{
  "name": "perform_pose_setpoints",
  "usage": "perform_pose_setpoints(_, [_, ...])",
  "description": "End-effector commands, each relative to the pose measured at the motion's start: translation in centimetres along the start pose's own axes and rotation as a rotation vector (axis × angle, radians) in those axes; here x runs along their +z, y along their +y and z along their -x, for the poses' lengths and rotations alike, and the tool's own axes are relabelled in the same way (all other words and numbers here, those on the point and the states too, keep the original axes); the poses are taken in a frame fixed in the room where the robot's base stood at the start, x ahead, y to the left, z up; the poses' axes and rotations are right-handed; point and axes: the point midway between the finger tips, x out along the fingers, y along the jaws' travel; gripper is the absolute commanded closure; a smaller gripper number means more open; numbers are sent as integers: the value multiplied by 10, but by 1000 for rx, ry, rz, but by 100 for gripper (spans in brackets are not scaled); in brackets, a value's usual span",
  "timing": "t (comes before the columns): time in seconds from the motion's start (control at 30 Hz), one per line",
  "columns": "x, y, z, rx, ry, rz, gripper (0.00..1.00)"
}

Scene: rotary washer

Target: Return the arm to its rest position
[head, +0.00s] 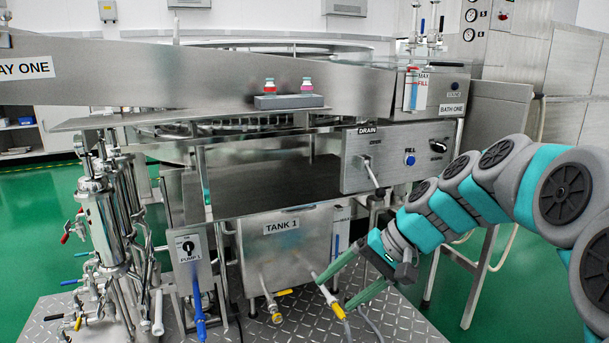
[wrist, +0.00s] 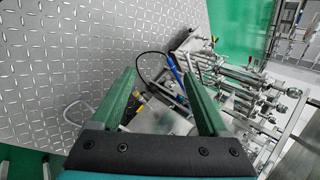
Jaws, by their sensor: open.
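My gripper (head: 333,292) is at the end of my teal and grey arm, in front of the lower right of the tank marked TANK 1 (head: 290,250) in the head view. Its two green fingers are spread apart. In the wrist view the gripper (wrist: 163,82) is open with nothing held between the fingers. Beyond the fingers are hoses, fittings and the metal floor plate (wrist: 70,70). In the head view a yellow-handled valve (head: 284,292) is to the left of the fingers. I cannot tell whether the fingers touch the hoses near them.
The control panel (head: 397,157) with the DRAIN lever (head: 371,172) is above my gripper. A pump box (head: 189,247) and upright pipework (head: 105,225) stand at left. A table leg (head: 478,277) is behind my arm. Green floor (head: 520,260) is open at right.

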Motion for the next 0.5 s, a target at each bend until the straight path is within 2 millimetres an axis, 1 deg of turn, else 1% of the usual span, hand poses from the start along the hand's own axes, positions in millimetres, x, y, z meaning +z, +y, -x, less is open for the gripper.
perform_pose_setpoints(0.03, [26,7,-7,57,-20,21,22])
perform_pose_setpoints(0.07, [39,14,-12,92,-32,31,22])
perform_pose_setpoints(0.1, [57,24,-17,140,-49,43,22])
perform_pose_setpoints(0.17, [83,39,-23,211,-68,64,22])
perform_pose_setpoints(0.2, [100,51,-26,259,-83,76,22])
perform_pose_setpoints(0.27, [124,70,-28,330,-98,95,22])
perform_pose_setpoints(0.3, [140,83,-30,377,-111,106,22])
perform_pose_setpoints(0.37, [162,103,-29,446,-122,124,22])
perform_pose_setpoints(0.4, [176,117,-28,491,-132,133,22])
perform_pose_setpoints(0.5, [204,148,-24,586,-147,156,22])
